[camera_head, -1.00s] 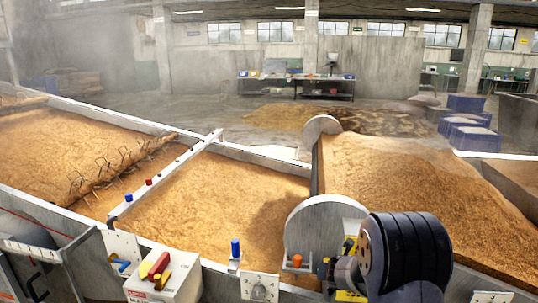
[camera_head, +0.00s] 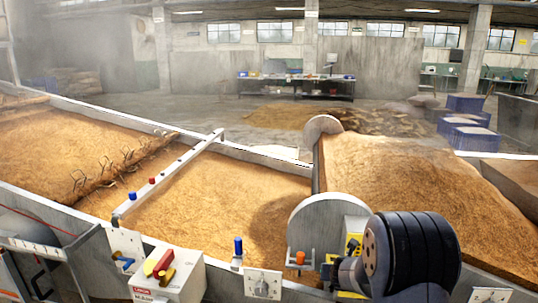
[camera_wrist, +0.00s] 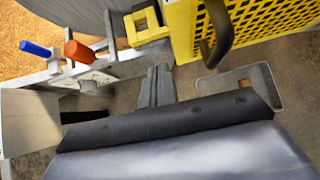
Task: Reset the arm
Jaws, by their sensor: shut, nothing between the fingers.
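My arm (camera_head: 412,252) shows at the lower right of the head view as a thick black ribbed link, in front of the grain beds' near wall. My gripper (camera_wrist: 157,82) shows in the wrist view as grey fingers, closed together and empty. It points toward a yellow perforated panel (camera_wrist: 240,27) and the floor beside it. No thing touches the fingers as far as I can see. In the head view I cannot make out the fingers clearly.
A blue knob (camera_head: 238,246) and an orange knob (camera_head: 300,258) stand along the near wall. A white control box (camera_head: 175,283) with red and yellow handles is at lower left. Grain beds (camera_head: 225,195) spread beyond. A grey tray (camera_wrist: 262,88) lies right of my fingers.

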